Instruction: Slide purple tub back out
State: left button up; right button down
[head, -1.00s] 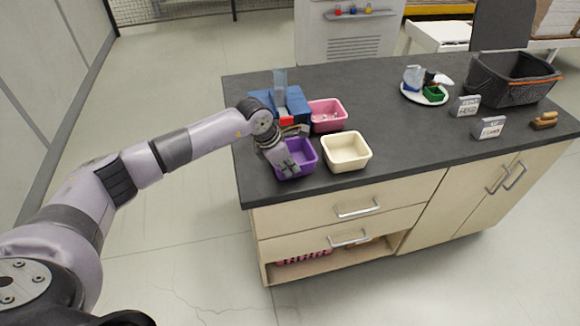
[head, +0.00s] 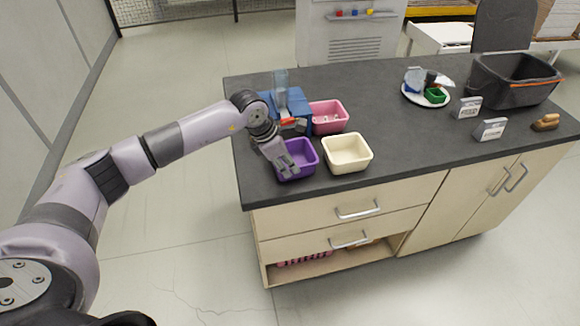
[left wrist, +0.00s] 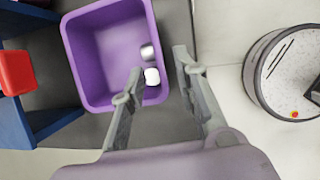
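The purple tub (head: 303,153) stands on the dark counter near its front left corner, beside the cream tub. My left gripper (head: 284,174) reaches down at the tub's left front side. In the left wrist view the gripper (left wrist: 158,62) has its fingers apart, one over the tub's inside and one outside, around the near wall. A gap shows between fingers and wall. My right gripper is out of view.
A blue machine (head: 298,103) with a red part stands behind the purple tub. The pink tub (head: 328,116) and cream tub (head: 347,153) are close by. A plate (head: 426,97), two labels and a black bin (head: 512,82) are farther right. The counter's middle is clear.

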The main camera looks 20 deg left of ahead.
pick_arm(q)
jog(key=v, duration=0.9)
